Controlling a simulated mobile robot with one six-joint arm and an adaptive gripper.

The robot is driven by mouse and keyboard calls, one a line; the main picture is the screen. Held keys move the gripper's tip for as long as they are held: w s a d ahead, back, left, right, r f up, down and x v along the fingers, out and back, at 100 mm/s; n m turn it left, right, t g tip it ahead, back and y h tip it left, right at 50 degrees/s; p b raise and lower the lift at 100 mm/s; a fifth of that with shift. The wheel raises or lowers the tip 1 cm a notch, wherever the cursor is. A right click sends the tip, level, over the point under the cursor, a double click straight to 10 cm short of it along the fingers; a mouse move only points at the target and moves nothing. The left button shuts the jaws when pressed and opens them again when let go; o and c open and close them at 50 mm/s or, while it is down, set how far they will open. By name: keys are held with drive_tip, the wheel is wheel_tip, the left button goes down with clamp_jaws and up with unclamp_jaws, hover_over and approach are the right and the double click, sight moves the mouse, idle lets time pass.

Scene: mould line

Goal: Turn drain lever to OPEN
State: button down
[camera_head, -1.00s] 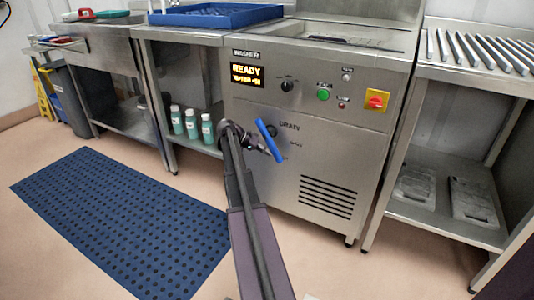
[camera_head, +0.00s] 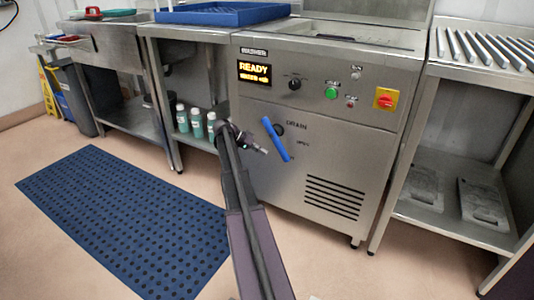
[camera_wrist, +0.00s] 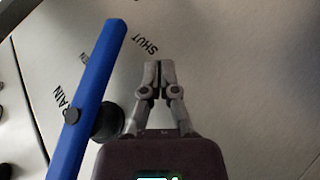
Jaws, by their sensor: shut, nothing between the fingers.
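The blue drain lever (camera_head: 276,139) is on the front panel of the washer. In the head view it is steeply tilted, from upper left to lower right. It also shows in the wrist view (camera_wrist: 88,100), with its dark pivot hub behind it. The DRAIN label (camera_head: 296,126) is to its right in the head view. In the wrist view the SHUT label (camera_wrist: 145,45) is just above my fingertips. My gripper (camera_wrist: 159,66) is shut and empty, beside the lever with a clear gap. In the head view my gripper (camera_head: 264,151) is just left of the lever's lower half.
The washer display (camera_head: 254,73) reads READY. A green button (camera_head: 332,93) and a red-yellow switch (camera_head: 385,98) are above the lever. Bottles (camera_head: 196,124) stand on the shelf at left. A blue mat (camera_head: 120,220) lies on the floor.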

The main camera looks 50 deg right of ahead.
drive_tip(key=f+p+v, duration=0.1)
drive_tip(key=p+v, duration=0.2)
drive_tip(key=v, duration=0.5)
drive_tip(key=shift+w, duration=0.4)
drive_tip(key=shift+f, duration=0.1)
